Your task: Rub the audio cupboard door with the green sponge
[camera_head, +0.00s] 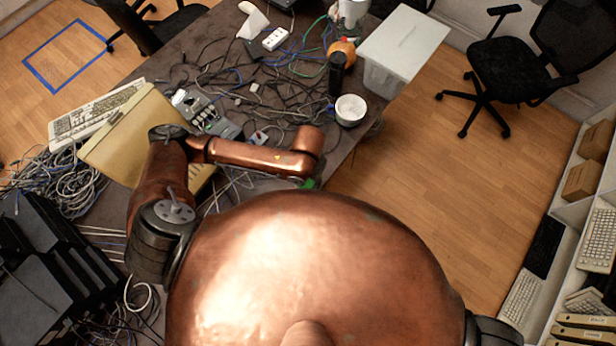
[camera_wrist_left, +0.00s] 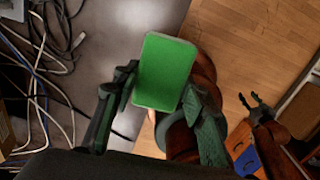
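The green sponge (camera_wrist_left: 166,72) fills the gap between the two fingers of my left gripper (camera_wrist_left: 160,95) in the left wrist view. The left gripper is shut on it, over the table's edge. In the head view only a bit of green (camera_head: 309,183) shows beside the end of my left arm; the left gripper is mostly hidden there. My right gripper (camera_wrist_left: 252,100) shows small at the right of the left wrist view, with its fingertips apart and nothing visible between them. I cannot pick out the audio cupboard door in either view.
The table (camera_head: 205,28) carries tangled cables, a white bowl (camera_head: 350,109), a dark cylinder (camera_head: 336,73) and a keyboard (camera_head: 95,113). A lidded white bin (camera_head: 402,45) stands at its right. A shelf (camera_head: 568,225) with keyboards and boxes is at the far right.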

